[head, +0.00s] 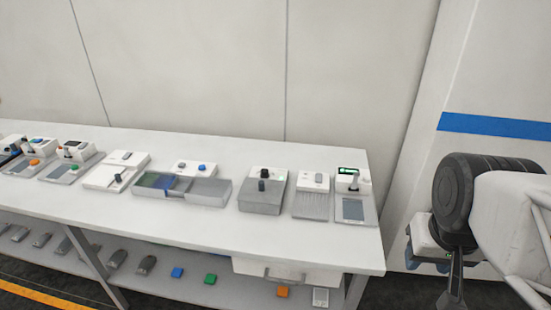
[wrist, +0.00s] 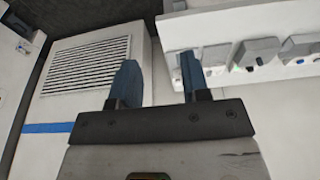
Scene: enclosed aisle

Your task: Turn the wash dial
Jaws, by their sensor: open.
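In the head view several small devices stand in a row on a long white table. A grey box (head: 262,196) with a short dark knob (head: 263,173) stands right of the middle. I cannot read any label, so I cannot tell which control is the wash dial. My gripper (wrist: 157,83) is open and empty in the wrist view, its two blue fingers apart. The right finger overlaps the end of the device row in the picture; no contact shows. In the head view my arm is at the right, off the table's right end.
The table (head: 330,240) has a clear front strip and a lower shelf (head: 240,284) with small items. A white drawer (head: 288,272) hangs under its right part. A wall stands behind. A white vented cabinet (wrist: 90,65) is left in the wrist view.

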